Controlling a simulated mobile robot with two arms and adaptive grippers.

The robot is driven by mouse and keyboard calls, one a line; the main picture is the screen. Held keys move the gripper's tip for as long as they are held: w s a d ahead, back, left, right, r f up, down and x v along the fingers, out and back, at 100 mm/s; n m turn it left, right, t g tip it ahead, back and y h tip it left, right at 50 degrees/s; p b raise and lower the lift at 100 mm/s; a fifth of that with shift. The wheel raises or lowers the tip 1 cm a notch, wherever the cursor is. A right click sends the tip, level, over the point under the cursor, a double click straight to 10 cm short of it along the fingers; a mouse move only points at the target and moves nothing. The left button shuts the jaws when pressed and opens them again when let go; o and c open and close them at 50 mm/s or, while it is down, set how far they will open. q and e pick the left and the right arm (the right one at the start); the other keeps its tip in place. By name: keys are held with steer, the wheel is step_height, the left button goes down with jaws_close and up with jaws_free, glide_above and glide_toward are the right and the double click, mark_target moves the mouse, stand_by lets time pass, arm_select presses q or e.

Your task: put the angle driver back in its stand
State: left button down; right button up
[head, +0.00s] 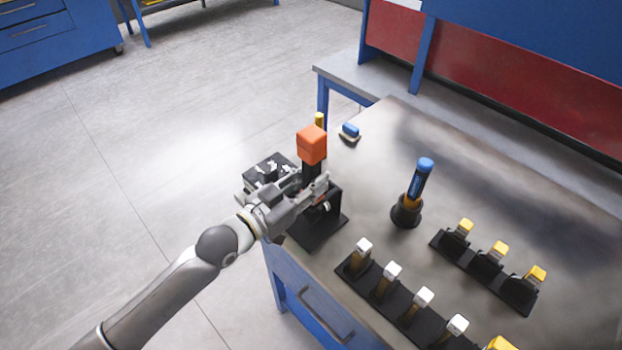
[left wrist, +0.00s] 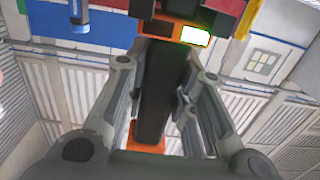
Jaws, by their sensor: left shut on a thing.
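The angle driver (head: 312,146), with an orange block end up and a dark body below, is upright at the near left corner of the workbench. My left gripper (head: 312,189) is shut on its dark body. In the left wrist view the black body (left wrist: 155,95) runs between the fingers of my left gripper (left wrist: 158,78), with orange parts and a bright lit panel at its upper end. A black stand (head: 331,230) is right at the gripper, its base plate on the bench. The gripper hides the tool's lower end, so I cannot tell whether it touches the stand. My right gripper is not in view.
A blue-handled tool (head: 418,180) stands in a round black holder to the right. Black racks (head: 437,240) with yellow-topped and white-topped pieces fill the bench front and right. A small blue item (head: 350,130) lies behind. The bench middle (head: 375,200) is clear.

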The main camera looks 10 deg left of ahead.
arm_select(q)
steer(key=shift+r, duration=0.1)
steer(key=c, duration=1.1)
jaws_free()
steer(key=shift+c, duration=0.2)
steer(key=shift+s+f, duration=0.1)
steer(key=shift+f, duration=0.35)
steer(key=v, duration=1.2)
steer(key=shift+r, duration=0.2)
